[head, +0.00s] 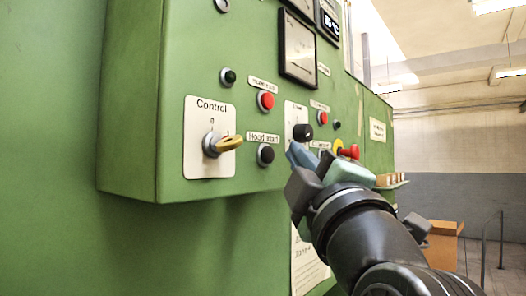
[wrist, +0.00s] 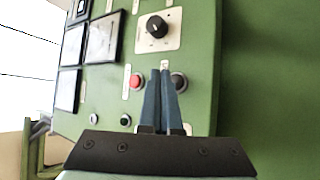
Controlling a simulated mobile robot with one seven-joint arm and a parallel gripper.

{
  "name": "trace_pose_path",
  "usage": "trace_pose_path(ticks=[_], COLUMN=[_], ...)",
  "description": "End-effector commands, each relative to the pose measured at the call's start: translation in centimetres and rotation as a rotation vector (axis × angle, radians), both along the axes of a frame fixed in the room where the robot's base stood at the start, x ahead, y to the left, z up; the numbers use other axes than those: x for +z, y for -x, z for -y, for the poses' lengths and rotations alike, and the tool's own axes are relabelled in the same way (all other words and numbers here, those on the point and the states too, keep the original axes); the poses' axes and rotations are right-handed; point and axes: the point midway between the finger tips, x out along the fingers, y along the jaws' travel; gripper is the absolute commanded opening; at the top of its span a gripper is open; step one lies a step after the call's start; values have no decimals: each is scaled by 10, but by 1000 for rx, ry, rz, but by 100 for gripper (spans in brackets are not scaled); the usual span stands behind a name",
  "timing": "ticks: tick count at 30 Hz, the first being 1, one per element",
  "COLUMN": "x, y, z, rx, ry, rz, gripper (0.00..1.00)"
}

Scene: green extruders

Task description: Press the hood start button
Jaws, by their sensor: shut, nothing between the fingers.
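The hood start button (head: 265,154) is a round black button under a "Hood start" label (head: 263,138) on the green panel. In the wrist view the black button (wrist: 180,82) shows just right of my fingertips. My gripper (head: 296,154) has its blue fingers together and empty, a little right of the button in the head view. In the wrist view my gripper (wrist: 160,72) points between the black button and a red button (wrist: 137,82). The button is not covered in the head view. I see no clear contact with it.
A control switch with a yellow handle (head: 228,143) sticks out left of the button. The red button (head: 266,101) is above it. A black knob (head: 302,132) is close by my fingers, and a red-and-yellow knob (head: 347,151) is further right.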

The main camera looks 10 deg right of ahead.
Motion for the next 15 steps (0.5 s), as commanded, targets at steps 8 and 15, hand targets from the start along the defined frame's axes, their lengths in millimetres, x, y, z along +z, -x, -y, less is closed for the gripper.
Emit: trace_pose_path(ticks=[8, 15], x=[-1, 0], y=[-10, -10], z=[-8, -8], rx=[1, 1], ry=[1, 0], rz=[-1, 0], gripper=[0, 0])
